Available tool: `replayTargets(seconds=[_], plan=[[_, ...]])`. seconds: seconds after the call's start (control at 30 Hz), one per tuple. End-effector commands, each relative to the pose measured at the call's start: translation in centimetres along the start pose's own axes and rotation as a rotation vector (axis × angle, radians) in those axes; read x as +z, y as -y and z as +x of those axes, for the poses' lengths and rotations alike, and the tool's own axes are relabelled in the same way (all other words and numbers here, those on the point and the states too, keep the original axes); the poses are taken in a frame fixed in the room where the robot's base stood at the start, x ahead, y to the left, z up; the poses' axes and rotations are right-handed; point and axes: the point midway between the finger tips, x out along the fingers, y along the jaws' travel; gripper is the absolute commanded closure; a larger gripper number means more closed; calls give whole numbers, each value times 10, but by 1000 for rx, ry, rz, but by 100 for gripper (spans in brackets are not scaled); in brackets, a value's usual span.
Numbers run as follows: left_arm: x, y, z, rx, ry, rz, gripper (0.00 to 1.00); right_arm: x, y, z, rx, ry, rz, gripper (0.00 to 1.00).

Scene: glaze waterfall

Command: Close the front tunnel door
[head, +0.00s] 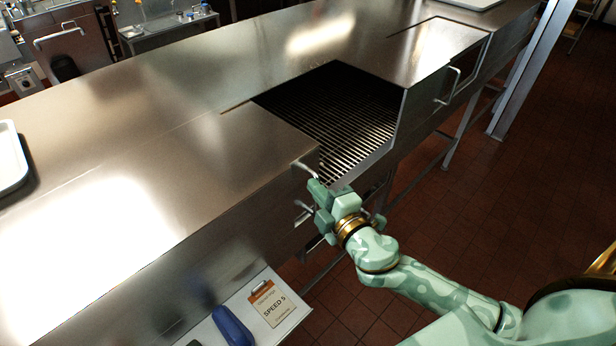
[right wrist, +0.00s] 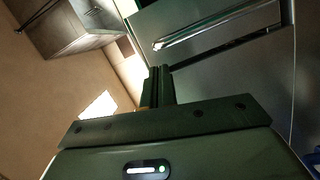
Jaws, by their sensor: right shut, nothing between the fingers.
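The steel tunnel (head: 170,120) has an open gap in its top and front, showing a dark wire belt (head: 345,115) inside. A bar handle (head: 306,169) is at the front edge left of the gap, and another handle (head: 447,86) is on the panel right of it. I cannot tell which panel is the front door. My right gripper (head: 318,190) is shut and empty, just below the left handle; I cannot tell if they touch. In the right wrist view its fingers (right wrist: 158,86) point towards a steel panel with a bar handle (right wrist: 215,25). My left gripper is out of view.
A shelf with a clipboard marked SPEED 5 (head: 275,302) and a blue object (head: 232,326) is below the front left. A white tray (head: 10,158) lies on top at the left. A post (head: 530,70) stands at the right. The tiled floor (head: 500,210) is clear.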

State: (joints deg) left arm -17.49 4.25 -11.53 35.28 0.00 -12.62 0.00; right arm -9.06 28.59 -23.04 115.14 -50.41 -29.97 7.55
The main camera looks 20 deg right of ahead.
Motion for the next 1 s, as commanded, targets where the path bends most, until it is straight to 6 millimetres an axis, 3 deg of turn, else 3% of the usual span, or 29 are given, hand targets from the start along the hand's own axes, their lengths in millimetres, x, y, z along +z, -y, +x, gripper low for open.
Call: replayTargets(seconds=[0.1,0.3,0.77,1.0], plan=[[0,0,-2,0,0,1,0,0,-1,20,1,0,0,100],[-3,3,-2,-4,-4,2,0,0,0,37,-1,1,1,100],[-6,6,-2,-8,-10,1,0,1,1,40,-2,1,1,100],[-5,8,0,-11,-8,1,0,20,-3,44,-1,5,0,100]])
